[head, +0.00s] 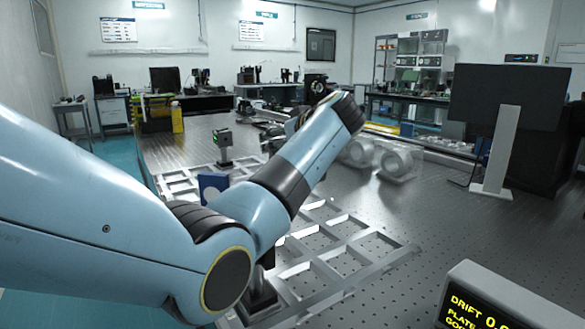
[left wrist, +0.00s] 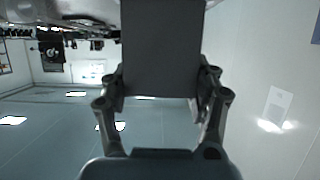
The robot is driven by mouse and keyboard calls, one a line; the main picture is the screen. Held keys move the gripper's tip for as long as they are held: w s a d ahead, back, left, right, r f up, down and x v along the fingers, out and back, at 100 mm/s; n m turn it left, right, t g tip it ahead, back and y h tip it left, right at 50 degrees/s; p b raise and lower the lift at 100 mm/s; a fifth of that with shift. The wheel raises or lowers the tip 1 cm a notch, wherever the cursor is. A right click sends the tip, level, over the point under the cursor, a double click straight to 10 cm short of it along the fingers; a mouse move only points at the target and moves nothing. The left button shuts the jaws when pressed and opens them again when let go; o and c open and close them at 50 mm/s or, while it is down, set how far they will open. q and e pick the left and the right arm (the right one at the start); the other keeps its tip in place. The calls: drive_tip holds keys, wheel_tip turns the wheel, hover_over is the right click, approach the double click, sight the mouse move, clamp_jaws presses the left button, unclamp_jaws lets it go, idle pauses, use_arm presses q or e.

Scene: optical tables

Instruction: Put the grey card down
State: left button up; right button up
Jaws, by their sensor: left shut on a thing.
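The grey card (left wrist: 161,50) is a flat dark grey panel in the left wrist view, upright in the picture between my fingers. My left gripper (left wrist: 161,88) is shut on it, with one finger at each side edge. In the head view my left gripper (head: 274,133) is small and dark, partly behind my own forearm, above the far part of the optical table. I cannot make out the card clearly there. My right gripper is in neither view.
The perforated optical table (head: 340,215) carries a pale grid frame (head: 345,262). A small post device with a green light (head: 222,141) and a blue plate (head: 210,186) stand left of my arm. Clear round parts (head: 396,160), a monitor (head: 508,100) and a drift display (head: 490,305) are at right.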

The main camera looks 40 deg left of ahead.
use_arm(q)
drive_tip(key=shift+w+d+f, duration=0.8)
drive_tip(key=shift+w+d, duration=0.15)
drive_tip(key=shift+w, duration=0.15)
drive_tip(key=shift+f, duration=2)
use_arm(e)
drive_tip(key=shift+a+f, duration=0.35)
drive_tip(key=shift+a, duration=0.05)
use_arm(q)
drive_tip(key=o, duration=1.2)
drive_tip(key=shift+f+b, duration=0.15)
drive_tip(key=shift+b, duration=0.15)
drive_tip(key=o, duration=0.6)
drive_tip(key=shift+c, duration=0.2)
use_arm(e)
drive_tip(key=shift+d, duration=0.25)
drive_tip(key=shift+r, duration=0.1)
